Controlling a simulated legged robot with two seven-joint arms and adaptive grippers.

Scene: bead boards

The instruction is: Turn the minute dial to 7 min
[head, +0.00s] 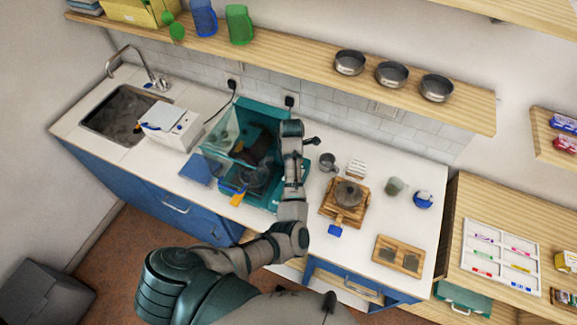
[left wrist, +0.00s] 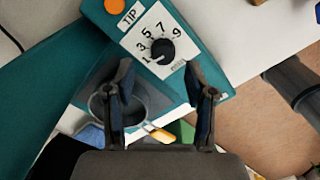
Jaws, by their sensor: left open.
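The minute dial (left wrist: 162,50) is a black round knob on a white plate with the numbers 1, 3, 5, 7 and 9, in the left wrist view. A small pale mark on it seems to lie at its lower left, near the 1; it is too small to be sure. The plate is on a teal machine (left wrist: 212,57), which also shows in the head view (head: 270,108). My left gripper (left wrist: 158,78) is open and empty, its fingertips apart and just short of the dial. In the head view my left gripper (head: 260,155) is over the machine, and the dial cannot be made out.
An orange button (left wrist: 115,6) and a TIP label are beside the dial. A grey pot (left wrist: 150,100) with a yellow handle is under the fingers.

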